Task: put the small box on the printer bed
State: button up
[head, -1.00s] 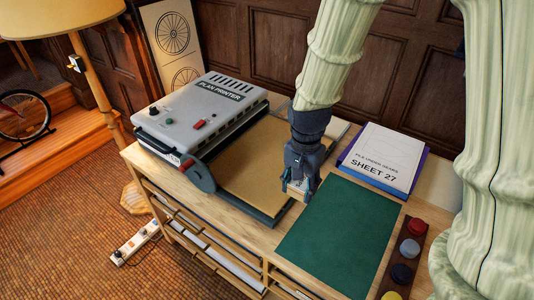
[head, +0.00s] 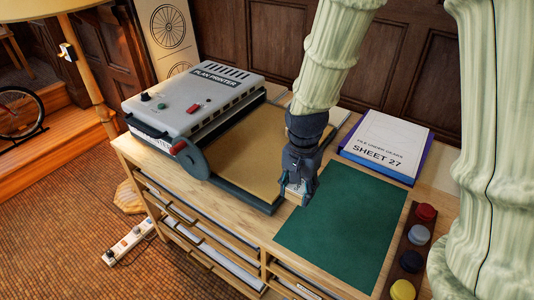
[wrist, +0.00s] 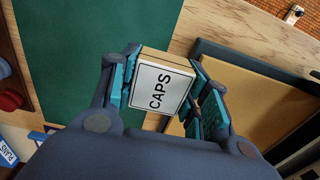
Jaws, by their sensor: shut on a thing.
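The small box (wrist: 160,88), with a white face reading "CAPS" and tan sides, is between the two teal-padded fingers of my gripper (wrist: 165,92) in the wrist view. My gripper (head: 299,190) is shut on it in the head view, where the box (head: 295,188) is partly hidden by the fingers. The gripper is over the gap between the printer bed and the green mat. The printer bed (head: 240,160) is a flat tan board in a dark frame in front of the plan printer (head: 195,100). It also shows in the wrist view (wrist: 255,95). The bed is bare where visible.
A green mat (head: 345,225) lies right of the bed. A "SHEET 27" stack (head: 385,145) lies behind the mat. A strip of coloured round knobs (head: 411,260) is at the right. A dark lever disc (head: 192,160) stands at the bed's left corner.

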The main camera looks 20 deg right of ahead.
jog(key=p, duration=0.2)
send_over(264, 175)
jog(key=shift+f, duration=0.7)
jog(key=shift+f+p, duration=0.3)
jog(key=shift+f, duration=1.45)
jog(key=shift+f, duration=0.15)
jog(key=o, duration=1)
notch_tip(264, 175, up, 12)
jog(key=shift+r+b, duration=0.15)
jog(key=shift+b, duration=0.45)
